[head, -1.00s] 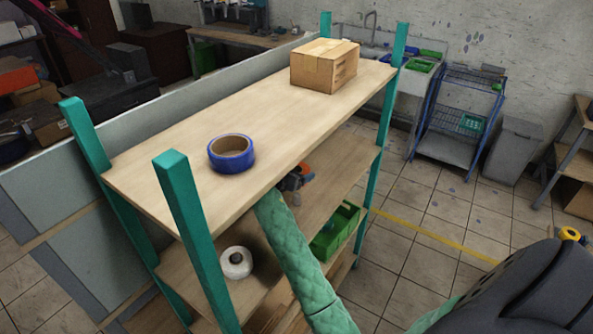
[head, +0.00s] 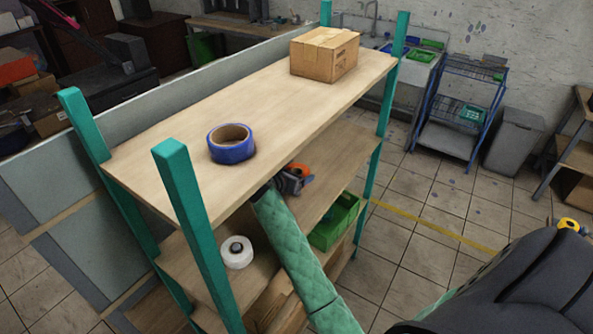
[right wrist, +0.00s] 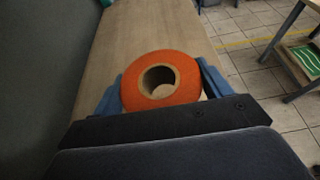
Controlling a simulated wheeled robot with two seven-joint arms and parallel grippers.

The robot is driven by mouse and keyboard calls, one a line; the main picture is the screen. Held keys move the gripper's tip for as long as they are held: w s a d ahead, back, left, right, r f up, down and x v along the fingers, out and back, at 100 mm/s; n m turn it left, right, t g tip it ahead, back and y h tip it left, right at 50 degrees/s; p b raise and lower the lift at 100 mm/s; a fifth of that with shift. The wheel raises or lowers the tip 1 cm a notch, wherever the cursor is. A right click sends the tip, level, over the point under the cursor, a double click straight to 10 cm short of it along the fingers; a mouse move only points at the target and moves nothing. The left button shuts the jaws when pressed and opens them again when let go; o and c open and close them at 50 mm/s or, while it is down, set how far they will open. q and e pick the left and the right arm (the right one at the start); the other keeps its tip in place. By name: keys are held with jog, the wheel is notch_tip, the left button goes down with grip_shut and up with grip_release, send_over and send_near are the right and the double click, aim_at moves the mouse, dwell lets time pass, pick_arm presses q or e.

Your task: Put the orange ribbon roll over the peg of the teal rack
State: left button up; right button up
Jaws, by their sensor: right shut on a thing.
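The orange ribbon roll (right wrist: 185,80) is held between the blue fingers of my right gripper (right wrist: 160,88), its hole facing the wrist camera. In the head view the right gripper (head: 290,182) and a bit of the orange roll (head: 300,169) show just below the front edge of the top shelf, partly hidden by it. The teal rack (head: 185,190) has teal posts and wooden shelves. I cannot make out its peg. The roll is over a wooden shelf in the right wrist view. My left gripper is out of view.
A blue tape roll (head: 231,151) and a cardboard box (head: 324,58) sit on the top shelf (head: 275,100). A white roll (head: 237,252) and a green bin (head: 335,222) are lower down. The top shelf and teal posts bound the room around my arm.

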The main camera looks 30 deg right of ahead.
jog(key=shift+f, duration=3.15)
jog(key=shift+f, duration=0.1)
jog(key=o, duration=1.1)
